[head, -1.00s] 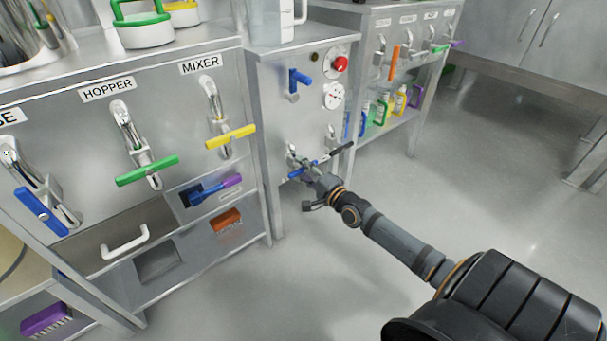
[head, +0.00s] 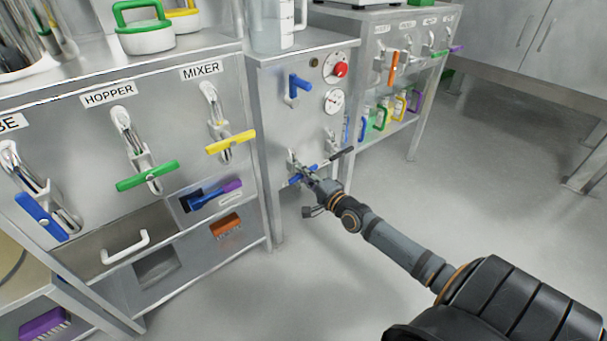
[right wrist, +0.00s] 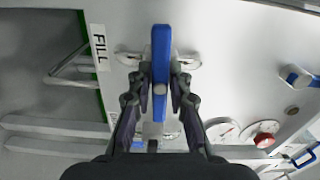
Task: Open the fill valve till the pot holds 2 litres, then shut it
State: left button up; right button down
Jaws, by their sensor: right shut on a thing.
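The blue fill valve handle (head: 298,180) is low on the front panel of the middle steel cabinet. My right gripper (head: 311,176) is at it, with the arm coming in from the lower right. In the right wrist view the blue handle (right wrist: 160,50) stands upright in the picture, crosswise to the metal fitting behind it. My right gripper's fingers (right wrist: 159,88) are closed on its two sides. A "FILL" label (right wrist: 100,47) is beside it. A clear graduated vessel (head: 272,28) stands on the cabinet top; its level cannot be read. My left gripper is out of view.
The panel also carries a blue handle (head: 300,83), a red button (head: 340,69) and a white dial (head: 334,101). A black-gripped lever (head: 342,153) is close to my right gripper. Green (head: 147,176) and yellow (head: 230,142) valve handles are at left. The floor at right is clear.

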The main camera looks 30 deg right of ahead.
jog(key=n, duration=0.4)
jog(key=shift+n+p, duration=0.35)
jog(key=shift+n, duration=0.05)
jog(key=n+p, duration=0.1)
jog(key=n, duration=0.3)
jog(key=shift+n, duration=0.3)
jog(key=n+p, duration=0.1)
jog(key=n, duration=0.3)
jog(key=shift+n+p, duration=0.75)
jog(key=shift+n, duration=1.05)
jog(key=shift+f, duration=0.1)
jog(key=c, duration=1.2)
grip_release()
jog(key=shift+s, duration=0.2)
jog(key=s, duration=0.7)
jog(key=s+d, duration=0.1)
jog(key=s, duration=0.3)
jog(key=shift+s, duration=0.35)
